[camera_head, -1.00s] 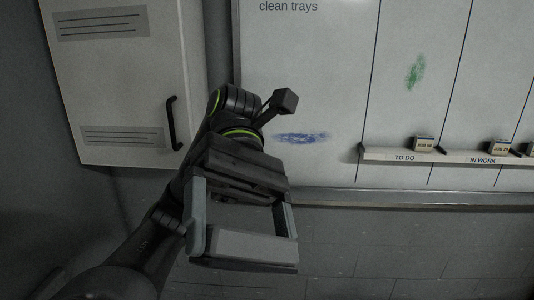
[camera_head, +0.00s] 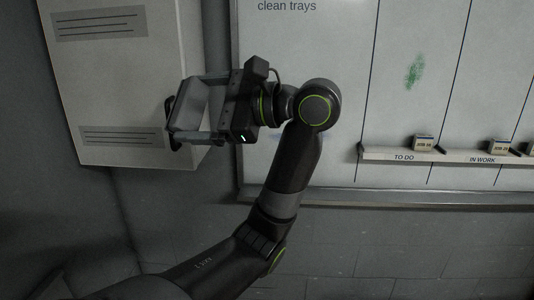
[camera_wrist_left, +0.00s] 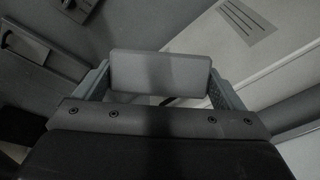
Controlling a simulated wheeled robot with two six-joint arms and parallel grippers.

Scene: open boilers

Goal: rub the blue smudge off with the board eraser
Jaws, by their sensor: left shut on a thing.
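My left gripper (camera_head: 190,106) is shut on the board eraser (camera_head: 187,98), a plain grey block held across between its two fingers. The eraser also shows in the left wrist view (camera_wrist_left: 160,71), spanning the fingers. The gripper points left, in front of the white cabinet, with the eraser apart from the whiteboard (camera_head: 310,60) in the picture. The blue smudge (camera_head: 277,136) is on the lower left of the whiteboard. My left arm and wrist hide most of it, leaving a faint bluish trace. My right gripper is not in view.
The white cabinet (camera_head: 130,60) stands left, its dark handle partly hidden by the gripper. A green smudge (camera_head: 414,71) marks the board at right. Below it a ledge (camera_head: 380,153) labelled TO DO and IN WORK carries small blocks (camera_head: 423,143). A grey wall lies beneath.

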